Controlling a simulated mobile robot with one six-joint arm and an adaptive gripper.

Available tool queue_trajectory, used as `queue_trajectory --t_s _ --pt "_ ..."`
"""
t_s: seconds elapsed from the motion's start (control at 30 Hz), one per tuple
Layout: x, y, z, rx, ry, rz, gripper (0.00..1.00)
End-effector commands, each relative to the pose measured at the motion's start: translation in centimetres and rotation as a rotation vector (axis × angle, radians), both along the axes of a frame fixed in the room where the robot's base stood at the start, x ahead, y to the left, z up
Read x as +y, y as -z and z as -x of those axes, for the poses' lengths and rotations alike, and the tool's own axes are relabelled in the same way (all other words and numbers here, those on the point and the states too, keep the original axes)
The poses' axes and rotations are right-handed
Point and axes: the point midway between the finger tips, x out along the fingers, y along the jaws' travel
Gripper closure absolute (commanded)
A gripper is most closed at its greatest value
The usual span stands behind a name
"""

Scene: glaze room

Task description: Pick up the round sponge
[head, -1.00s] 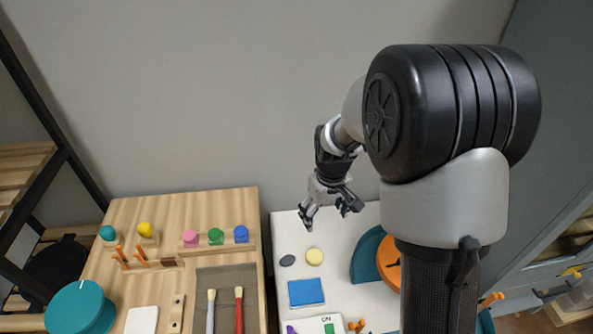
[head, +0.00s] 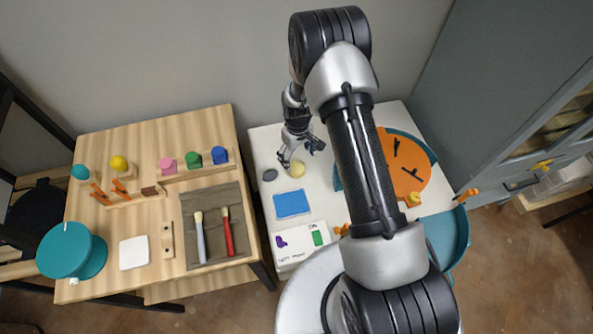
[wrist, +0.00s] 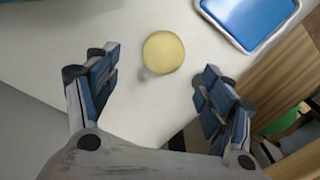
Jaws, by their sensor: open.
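The round sponge (head: 297,169) is a pale yellow disc lying on the white table (head: 262,215). In the wrist view the round sponge (wrist: 163,52) lies ahead of the fingertips, roughly centred between them. My gripper (head: 299,152) is open and empty, above the table close to the sponge in the head view. In the wrist view my gripper (wrist: 158,85) shows its two fingers spread wide, one on each side, with neither touching the sponge. The finger gap looks wider than the sponge.
A dark oval piece (head: 270,175) lies just left of the sponge. A blue tray (head: 291,204) lies in front of it. An orange disc (head: 403,165) on a teal round is to the right. A wooden bench (head: 150,215) with brushes stands at left.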

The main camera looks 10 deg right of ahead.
Motion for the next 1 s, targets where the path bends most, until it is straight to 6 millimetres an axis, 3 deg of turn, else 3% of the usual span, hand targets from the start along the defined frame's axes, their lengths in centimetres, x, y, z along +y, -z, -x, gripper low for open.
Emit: queue_trajectory --t_s 0.33,0.6,0.87,1.0 --pt "0.1 2.5 0.1 0.000 0.000 0.000 0.26" --pt "0.4 6.5 0.4 0.001 0.000 0.000 0.26" --pt "0.4 6.8 0.3 -0.001 0.000 0.000 0.26" --pt "0.4 6.8 0.4 -0.001 0.000 0.000 0.34"
